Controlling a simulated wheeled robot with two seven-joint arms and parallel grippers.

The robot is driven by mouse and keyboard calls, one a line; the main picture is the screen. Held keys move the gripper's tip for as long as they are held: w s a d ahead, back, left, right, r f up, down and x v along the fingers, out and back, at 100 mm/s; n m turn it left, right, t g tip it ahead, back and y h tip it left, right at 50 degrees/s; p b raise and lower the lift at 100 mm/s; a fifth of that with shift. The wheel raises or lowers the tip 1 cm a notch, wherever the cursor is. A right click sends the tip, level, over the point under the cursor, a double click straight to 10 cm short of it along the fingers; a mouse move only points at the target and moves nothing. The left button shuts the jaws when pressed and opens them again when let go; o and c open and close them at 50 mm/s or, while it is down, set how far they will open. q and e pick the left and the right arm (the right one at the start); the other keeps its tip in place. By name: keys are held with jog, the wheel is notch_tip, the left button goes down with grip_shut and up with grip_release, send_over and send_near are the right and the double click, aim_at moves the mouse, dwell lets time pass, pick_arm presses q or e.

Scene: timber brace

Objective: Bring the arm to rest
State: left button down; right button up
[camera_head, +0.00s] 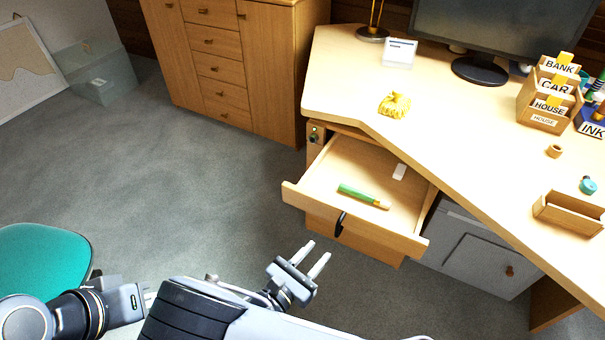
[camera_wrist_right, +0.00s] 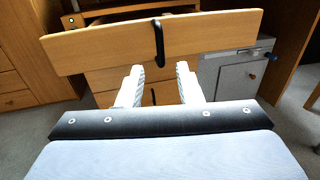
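My right gripper (camera_head: 312,256) is open and empty, in front of the open desk drawer. Its two pale fingers stand apart. In the right wrist view the gripper (camera_wrist_right: 160,88) points at the drawer front (camera_wrist_right: 90,52) and its dark handle (camera_wrist_right: 158,45), with a gap between fingers and handle. In the head view the handle (camera_head: 340,223) hangs on the drawer (camera_head: 310,197).
The desk (camera_head: 450,120) holds a yellow bundle (camera_head: 394,105), a monitor (camera_head: 480,30), labelled file boxes (camera_head: 548,98) and a small wooden box (camera_head: 568,213). A grey cabinet (camera_head: 480,250) stands under the desk. A teal chair seat (camera_head: 40,262) is at left. Grey floor (camera_head: 190,190) is clear between.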

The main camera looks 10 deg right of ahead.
jog(key=s+d+r+m+g+y, duration=1.1)
jog(key=m+g+y, duration=0.25)
jog(key=m, duration=0.75)
jog(key=s+d+r+m+t+y+p, duration=0.1)
jog(key=r+m+t+p, duration=0.2)
jog(key=r+p, duration=0.7)
jog(key=s+d+r+m+t+y+p, duration=0.1)
jog(key=r+m+t+p, duration=0.3)
jog(key=r+p, duration=0.5)
notch_tip(320, 180, up, 7)
jog(key=shift+s+d+r+y+p, duration=0.15)
jog(key=shift+s+y+p, duration=0.3)
jog(key=shift+y, duration=0.3)
